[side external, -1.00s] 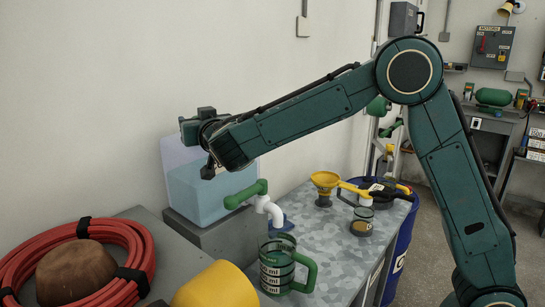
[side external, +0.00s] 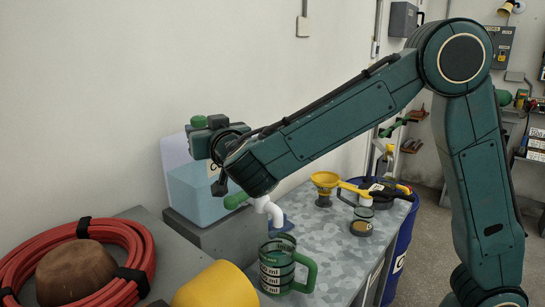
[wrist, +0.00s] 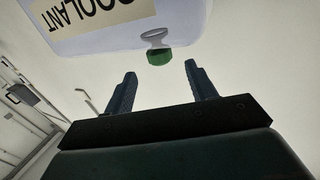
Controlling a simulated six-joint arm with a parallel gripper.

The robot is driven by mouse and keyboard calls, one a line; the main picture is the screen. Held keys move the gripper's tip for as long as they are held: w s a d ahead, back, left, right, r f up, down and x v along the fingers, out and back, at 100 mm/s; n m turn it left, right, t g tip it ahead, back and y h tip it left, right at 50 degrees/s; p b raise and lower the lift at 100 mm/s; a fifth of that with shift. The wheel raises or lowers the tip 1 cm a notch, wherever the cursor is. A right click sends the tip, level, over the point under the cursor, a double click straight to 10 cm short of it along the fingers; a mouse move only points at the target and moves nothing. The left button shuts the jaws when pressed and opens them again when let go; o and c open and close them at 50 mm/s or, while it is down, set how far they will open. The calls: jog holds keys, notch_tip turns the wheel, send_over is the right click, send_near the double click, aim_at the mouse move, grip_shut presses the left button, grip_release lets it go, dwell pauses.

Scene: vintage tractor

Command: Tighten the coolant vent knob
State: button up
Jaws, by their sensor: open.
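The coolant tank (side external: 205,192), translucent with light blue fluid, stands on a grey block against the wall. In the side view its green vent knob (side external: 198,121) shows just above my gripper. In the wrist view, which is upside down, the tank (wrist: 110,40) carries a COOLANT label, and the green knob (wrist: 159,57) sits on a short pale neck. My gripper (wrist: 160,68) is open and empty. The knob appears between the lines of the two fingers, near or just beyond their tips; depth is unclear. In the side view the fingertips cannot be made out.
A white pipe with a green handle (side external: 237,200) comes off the tank. A green measuring jug (side external: 278,268), yellow funnel (side external: 325,180) and small jar (side external: 361,222) stand on the metal bench. A red hose coil (side external: 140,240) lies at left. The wall is close behind the tank.

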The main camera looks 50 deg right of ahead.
aim_at(201, 123)
jog(key=v, duration=0.6)
jog(key=shift+s, duration=0.1)
jog(key=shift+v, duration=0.8)
jog(key=x, duration=1.3)
jog(key=shift+w+d, duration=0.15)
jog(key=shift+w, duration=0.25)
jog(key=c, duration=1)
